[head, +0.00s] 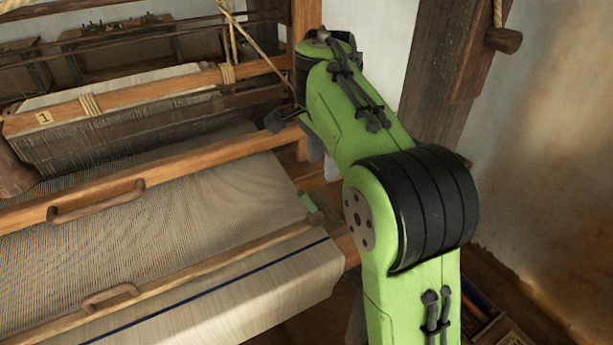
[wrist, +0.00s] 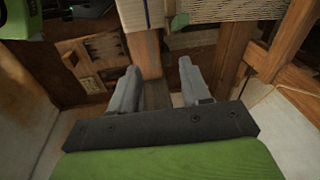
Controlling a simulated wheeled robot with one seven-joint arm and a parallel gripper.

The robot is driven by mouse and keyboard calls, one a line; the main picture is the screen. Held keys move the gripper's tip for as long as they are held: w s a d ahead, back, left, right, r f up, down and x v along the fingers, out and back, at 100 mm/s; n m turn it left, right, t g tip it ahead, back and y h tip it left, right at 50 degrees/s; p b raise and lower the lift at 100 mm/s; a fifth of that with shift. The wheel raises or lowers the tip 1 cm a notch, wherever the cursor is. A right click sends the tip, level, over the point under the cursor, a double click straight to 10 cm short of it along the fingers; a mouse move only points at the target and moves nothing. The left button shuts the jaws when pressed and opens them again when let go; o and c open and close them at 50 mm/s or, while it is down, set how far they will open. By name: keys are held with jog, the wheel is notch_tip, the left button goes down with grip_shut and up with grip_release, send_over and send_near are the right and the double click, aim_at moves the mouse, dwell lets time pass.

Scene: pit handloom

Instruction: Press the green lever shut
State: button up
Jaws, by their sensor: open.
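The green lever (head: 309,202) is a small green piece at the right end of the loom's front wooden bar, by the edge of the cloth. In the wrist view a small green piece (wrist: 179,21), which looks like the lever, shows at the top beside the pale cloth, beyond my fingertips. My gripper (wrist: 158,68) has its two grey fingers apart with nothing between them. In the head view the gripper (head: 322,163) points down behind the lever, apart from it and partly hidden by my arm. I cannot tell the lever's exact angle.
The loom's woven cloth (head: 270,285) with a blue stripe and a wooden bar with a handle (head: 95,207) lie to the left. A dark wooden post (head: 440,75) stands at the right. Wooden frame beams (wrist: 230,60) are close to my fingers.

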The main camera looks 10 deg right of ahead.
aim_at(306, 199)
jog(key=w+a+m+g+p, duration=0.1)
jog(key=w+a+m, duration=0.15)
jog(key=w, duration=0.25)
jog(key=shift+y, duration=0.3)
jog(key=f+b, duration=0.2)
jog(key=f, duration=0.3)
jog(key=f+b, duration=0.2)
jog(key=f, duration=0.3)
jog(key=f+b, duration=0.3)
jog(key=f, duration=0.3)
jog(key=shift+w+d, duration=0.3)
jog(key=shift+w, duration=0.1)
jog(key=shift+c, duration=0.5)
grip_shut()
